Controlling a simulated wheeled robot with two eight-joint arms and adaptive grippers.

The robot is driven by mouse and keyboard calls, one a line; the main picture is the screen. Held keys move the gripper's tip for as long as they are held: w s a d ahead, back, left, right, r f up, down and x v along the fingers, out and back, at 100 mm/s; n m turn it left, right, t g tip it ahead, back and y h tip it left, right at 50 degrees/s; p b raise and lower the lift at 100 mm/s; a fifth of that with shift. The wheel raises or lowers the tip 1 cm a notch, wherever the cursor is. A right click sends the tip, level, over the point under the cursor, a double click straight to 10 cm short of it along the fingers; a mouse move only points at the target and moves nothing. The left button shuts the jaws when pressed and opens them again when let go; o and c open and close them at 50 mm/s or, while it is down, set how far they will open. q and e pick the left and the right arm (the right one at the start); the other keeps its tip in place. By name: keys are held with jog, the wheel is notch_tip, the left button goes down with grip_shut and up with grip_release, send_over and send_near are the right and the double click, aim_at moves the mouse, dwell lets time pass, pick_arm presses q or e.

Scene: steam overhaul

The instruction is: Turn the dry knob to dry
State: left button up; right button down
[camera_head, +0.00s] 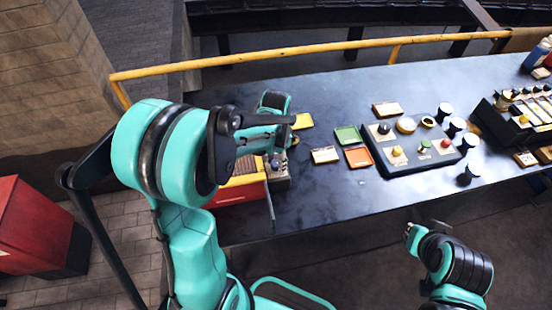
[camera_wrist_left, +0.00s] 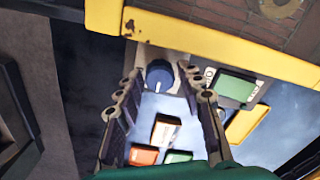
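The knob (camera_wrist_left: 160,74) is round and dark blue, on a light panel (camera_wrist_left: 178,55) below a yellow frame in the left wrist view. In the head view the panel (camera_head: 281,184) sits at the side of a red and yellow box, partly hidden by my left arm. My left gripper (camera_wrist_left: 160,82) points at the knob, with its two fingers apart on either side of it. I cannot tell whether they touch it. The left gripper (camera_head: 280,142) also shows above the panel in the head view. My right gripper (camera_head: 411,235) hangs off the table's front edge, small and unclear.
The red and yellow box (camera_head: 238,190) stands at the table's left end. Coloured cards lie nearby, including a green one (camera_head: 347,135) and an orange one (camera_head: 358,156). A dark control board (camera_head: 410,165) lies farther right. A yellow rail (camera_head: 250,60) runs along the back.

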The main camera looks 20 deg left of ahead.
pick_arm(q)
notch_tip(320, 180, up, 12)
dwell(0.4)
dwell(0.4)
jog(key=n+t+b, duration=0.3)
jog(key=t, duration=0.1)
send_near(276, 164)
jog(key=s+d+r, duration=0.2)
jog(key=s+d, duration=0.1)
jog(key=s+d+f+n+t+b, duration=0.2)
jog(key=s+f+t, duration=0.1)
jog(key=s+f, duration=0.1)
jog(key=shift+s, duration=0.45)
